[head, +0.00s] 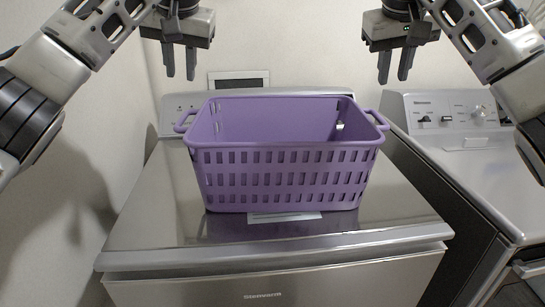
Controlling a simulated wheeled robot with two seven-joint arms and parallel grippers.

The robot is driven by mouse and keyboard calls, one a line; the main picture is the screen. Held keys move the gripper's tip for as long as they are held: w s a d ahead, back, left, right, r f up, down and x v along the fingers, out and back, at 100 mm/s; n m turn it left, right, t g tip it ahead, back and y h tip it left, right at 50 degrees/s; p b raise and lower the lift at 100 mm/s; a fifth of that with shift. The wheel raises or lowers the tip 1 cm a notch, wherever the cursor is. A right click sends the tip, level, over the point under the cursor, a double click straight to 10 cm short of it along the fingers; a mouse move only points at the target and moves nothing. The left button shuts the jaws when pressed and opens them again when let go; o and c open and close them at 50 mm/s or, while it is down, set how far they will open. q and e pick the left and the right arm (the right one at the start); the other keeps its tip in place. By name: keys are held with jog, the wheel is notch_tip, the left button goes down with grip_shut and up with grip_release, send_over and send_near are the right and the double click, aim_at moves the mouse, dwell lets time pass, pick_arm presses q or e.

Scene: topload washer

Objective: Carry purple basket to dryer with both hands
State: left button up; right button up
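The purple basket (283,178) stands upright on top of the left machine (165,215), a washer with a steel-coloured top. It looks empty, with a loop handle at each end. My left gripper (180,78) hangs above and behind the basket's left handle (185,121), apart from it, fingers pointing down and slightly open. My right gripper (394,80) hangs above the right handle (377,120), also apart, fingers down with a gap between them. Neither gripper holds anything. The other machine (460,170), on the right, has a control panel with knobs and looks like the dryer.
A narrow dark gap (432,195) separates the two machines. A wall (90,170) is close on the left. The visible top of the right machine is clear. A small panel (238,80) is on the back wall behind the basket.

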aim_at(183, 116)
jog(key=shift+a, duration=0.1)
